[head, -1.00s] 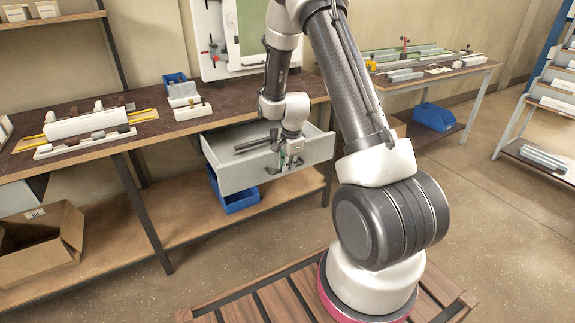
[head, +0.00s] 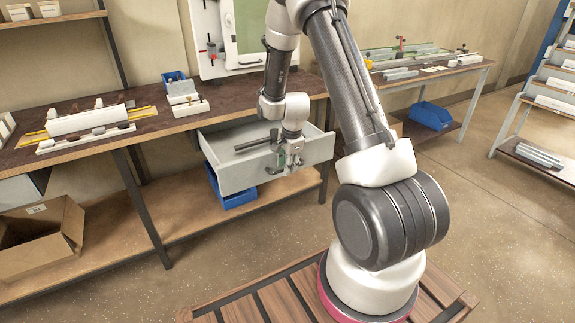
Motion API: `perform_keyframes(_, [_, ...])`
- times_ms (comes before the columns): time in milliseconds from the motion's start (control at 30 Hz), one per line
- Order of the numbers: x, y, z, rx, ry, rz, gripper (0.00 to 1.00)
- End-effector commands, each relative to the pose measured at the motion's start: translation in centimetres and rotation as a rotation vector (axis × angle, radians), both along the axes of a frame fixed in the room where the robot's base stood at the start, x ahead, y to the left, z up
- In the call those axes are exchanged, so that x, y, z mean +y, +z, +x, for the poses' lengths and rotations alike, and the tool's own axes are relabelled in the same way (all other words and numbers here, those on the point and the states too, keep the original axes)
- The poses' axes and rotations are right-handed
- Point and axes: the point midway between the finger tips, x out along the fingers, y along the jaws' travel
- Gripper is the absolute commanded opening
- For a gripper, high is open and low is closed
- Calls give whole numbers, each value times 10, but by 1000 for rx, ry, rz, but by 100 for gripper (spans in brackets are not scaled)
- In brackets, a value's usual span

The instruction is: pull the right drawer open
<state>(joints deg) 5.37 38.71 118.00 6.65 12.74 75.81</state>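The right drawer (head: 235,178) is a light grey box under the worktop of the left bench. It stands pulled out, and its inside shows from above. Dark bar-shaped pieces (head: 252,144) lie inside it. My gripper (head: 291,166) points down at the drawer's front face, near its middle. A small dark handle part (head: 273,169) shows just left of the fingers, low on the front. The fingers are small here, and I cannot tell whether they touch the handle or how wide they stand. The rest of the handle is hidden by the gripper.
The bench top (head: 150,142) holds a white profile fixture (head: 85,120) and small boxes. A blue bin (head: 232,198) sits on the lower shelf beneath the drawer. A cardboard box (head: 45,235) stands at left. The floor before the drawer is free.

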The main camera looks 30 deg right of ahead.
Motion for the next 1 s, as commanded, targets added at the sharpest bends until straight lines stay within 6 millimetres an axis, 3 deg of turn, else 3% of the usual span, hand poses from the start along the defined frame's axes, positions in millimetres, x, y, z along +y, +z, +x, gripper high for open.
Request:
perform_keyframes(333, [0, 10, -1, -1, 0, 0, 32])
perform_keyframes(700, [-1, 88, -15, -5, 0, -1, 32])
perform_keyframes(1000, [-1, 117, -22, 0, 1, 0, 32])
